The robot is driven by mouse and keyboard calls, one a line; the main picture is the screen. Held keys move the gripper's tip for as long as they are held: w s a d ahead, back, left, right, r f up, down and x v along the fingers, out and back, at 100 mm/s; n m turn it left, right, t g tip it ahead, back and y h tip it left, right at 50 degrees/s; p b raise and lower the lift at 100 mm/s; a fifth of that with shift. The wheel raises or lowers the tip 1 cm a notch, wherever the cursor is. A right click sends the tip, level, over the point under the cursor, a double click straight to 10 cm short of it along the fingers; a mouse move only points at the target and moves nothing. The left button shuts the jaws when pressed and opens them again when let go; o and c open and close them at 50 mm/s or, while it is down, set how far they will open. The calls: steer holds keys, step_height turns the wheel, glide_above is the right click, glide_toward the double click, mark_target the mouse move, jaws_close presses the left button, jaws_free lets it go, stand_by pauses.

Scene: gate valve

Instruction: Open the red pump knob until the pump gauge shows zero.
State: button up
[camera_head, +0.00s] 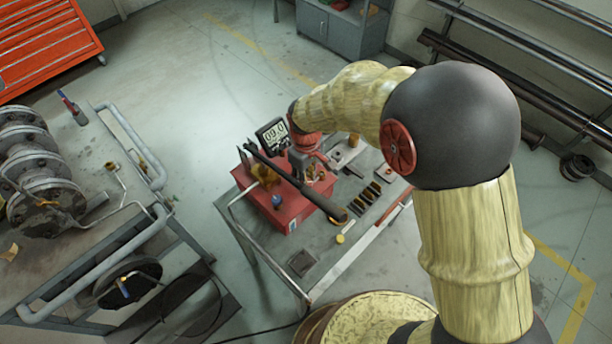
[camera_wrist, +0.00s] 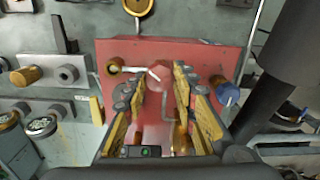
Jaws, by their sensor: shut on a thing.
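The red pump (camera_head: 292,210) sits on a small metal cart, and its red top also fills the middle of the wrist view (camera_wrist: 205,55). The red knob (camera_wrist: 159,74) is on the pump, between my fingertips. My gripper (camera_wrist: 160,82) is shut on the knob, with a yellow-padded finger on each side. In the head view my gripper (camera_head: 314,170) is over the back right of the pump, and the knob cannot be made out there. The pump gauge (camera_head: 272,135) stands behind the pump with a lit digital display. Its digits are small and tilted; I cannot read them surely.
A long black pump lever (camera_head: 295,182) slants across the pump; its dark shaft shows at right in the wrist view (camera_wrist: 268,95). A blue knob (camera_wrist: 227,94) is right of my gripper. Fittings and tools lie on the cart top (camera_head: 325,255). A bench with a flanged valve (camera_head: 40,180) stands left.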

steer(key=n+p, duration=0.1)
steer(key=n, duration=0.3)
steer(key=shift+r+n, duration=0.1)
steer(key=shift+n, duration=0.2)
steer(key=shift+n+p, duration=0.75)
steer(key=shift+n, duration=1.25)
steer(key=o, duration=1.1)
steer(key=shift+o, duration=0.3)
step_height(320, 180, up, 12)
